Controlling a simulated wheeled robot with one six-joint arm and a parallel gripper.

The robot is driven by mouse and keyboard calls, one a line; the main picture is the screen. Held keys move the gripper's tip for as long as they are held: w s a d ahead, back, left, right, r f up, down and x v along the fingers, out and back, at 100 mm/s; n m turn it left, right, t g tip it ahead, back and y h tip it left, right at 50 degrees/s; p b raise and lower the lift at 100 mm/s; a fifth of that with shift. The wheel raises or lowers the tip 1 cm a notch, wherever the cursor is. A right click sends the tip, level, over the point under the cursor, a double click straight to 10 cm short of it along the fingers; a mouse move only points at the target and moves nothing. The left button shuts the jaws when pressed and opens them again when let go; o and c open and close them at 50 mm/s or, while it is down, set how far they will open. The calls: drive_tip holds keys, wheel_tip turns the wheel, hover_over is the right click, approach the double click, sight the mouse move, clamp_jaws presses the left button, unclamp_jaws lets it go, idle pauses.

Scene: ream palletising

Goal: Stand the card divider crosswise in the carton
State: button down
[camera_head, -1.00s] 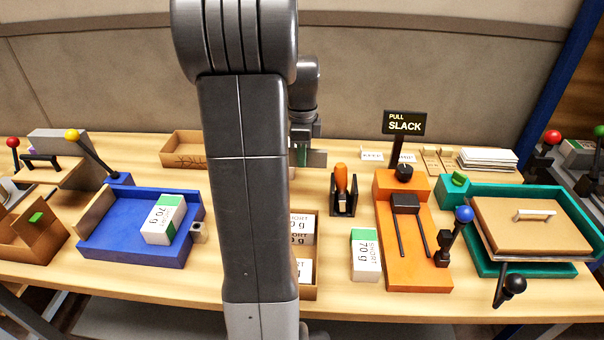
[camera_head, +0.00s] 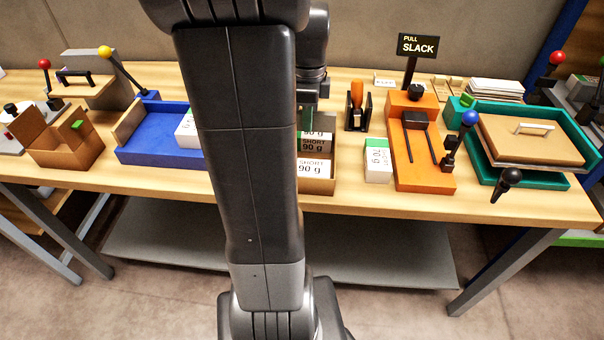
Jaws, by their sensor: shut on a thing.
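My gripper (camera_head: 309,108) is in the middle of the view, partly behind my own arm, over the far end of the carton. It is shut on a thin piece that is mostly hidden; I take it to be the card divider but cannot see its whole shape. The brown carton (camera_head: 318,187) stands at the table's front edge, its left part hidden by my arm. White reams (camera_head: 314,166) marked "SHORT 90 g" lie in it, with a gap between the near and far ones. I cannot tell whether the held piece touches the carton.
A blue tray (camera_head: 150,158) with a white-and-green ream (camera_head: 187,131) is left. Right of the carton stand an orange-handled tool (camera_head: 357,96) in a holder, another ream (camera_head: 378,162), an orange lever device (camera_head: 423,176) and a teal tray (camera_head: 487,176). An open brown box (camera_head: 65,150) is far left.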

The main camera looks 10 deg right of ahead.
wheel_tip(320, 180, down, 10)
drive_tip(key=shift+s+f+b, duration=0.1)
drive_tip(key=shift+s+b, duration=0.05)
drive_tip(key=shift+b, duration=0.15)
drive_tip(key=shift+f, duration=0.15)
drive_tip(key=c, duration=1.7)
unclamp_jaws()
wheel_tip(320, 180, up, 12)
drive_tip(key=shift+r+p, duration=0.2)
drive_tip(key=shift+p, duration=0.3)
